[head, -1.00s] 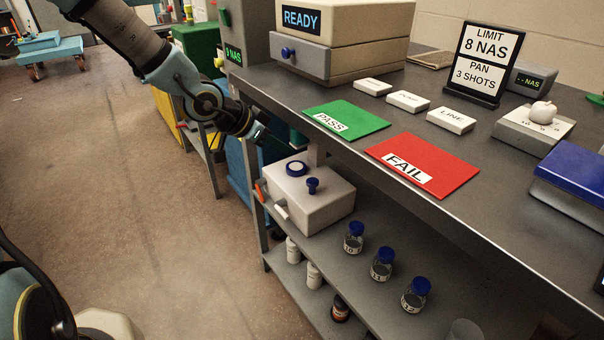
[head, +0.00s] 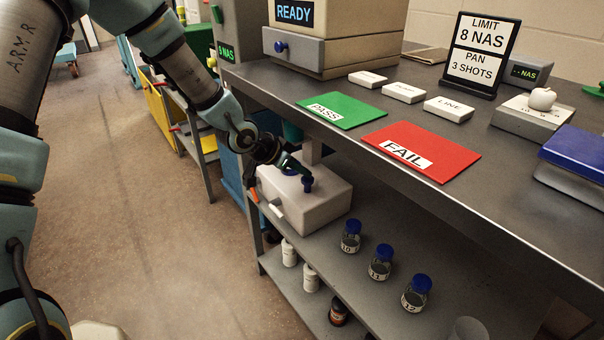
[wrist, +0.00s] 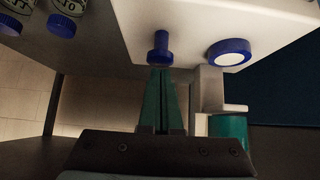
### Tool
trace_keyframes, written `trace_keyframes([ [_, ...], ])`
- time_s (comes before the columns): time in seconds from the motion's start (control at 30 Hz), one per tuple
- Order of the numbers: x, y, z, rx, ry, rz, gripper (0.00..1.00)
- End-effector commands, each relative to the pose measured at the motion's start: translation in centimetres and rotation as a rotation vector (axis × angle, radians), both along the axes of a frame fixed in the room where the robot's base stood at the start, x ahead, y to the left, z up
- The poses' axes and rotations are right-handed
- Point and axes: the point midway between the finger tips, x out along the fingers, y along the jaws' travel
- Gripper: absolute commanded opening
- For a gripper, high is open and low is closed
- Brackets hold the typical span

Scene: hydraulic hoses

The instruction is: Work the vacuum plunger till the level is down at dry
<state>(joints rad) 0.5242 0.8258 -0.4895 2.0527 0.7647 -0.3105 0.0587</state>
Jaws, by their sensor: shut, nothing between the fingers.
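The white box (head: 318,205) on the bench's lower shelf has a blue knob, likely the plunger (head: 308,184), upright on its top. The plunger also shows in the wrist view (wrist: 160,46). A blue-rimmed round cap (wrist: 229,52) sits beside it in the wrist view. My gripper (head: 300,168) is over the box, close to the plunger. In the wrist view my gripper (wrist: 161,72) has its green fingers together and empty, tips at the knob's near edge; I cannot tell whether they touch it. No level reading is legible.
Blue-capped sample bottles (head: 380,262) stand right of the box on the shelf. The bench top (head: 480,200) overhangs the shelf, with a green PASS mat (head: 345,108) and a red FAIL mat (head: 440,160). Open floor (head: 170,260) lies to the left.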

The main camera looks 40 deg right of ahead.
Motion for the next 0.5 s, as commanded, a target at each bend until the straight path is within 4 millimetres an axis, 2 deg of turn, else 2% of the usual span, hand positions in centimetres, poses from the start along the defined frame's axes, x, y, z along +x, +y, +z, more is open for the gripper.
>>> trace_keyframes([
  [0.4, 0.02, 0.01, -0.42, 0.000, -0.001, 0.001, 0.00],
  [0.5, -0.01, 0.02, -1.08, 0.000, 0.000, 0.000, 0.00],
])
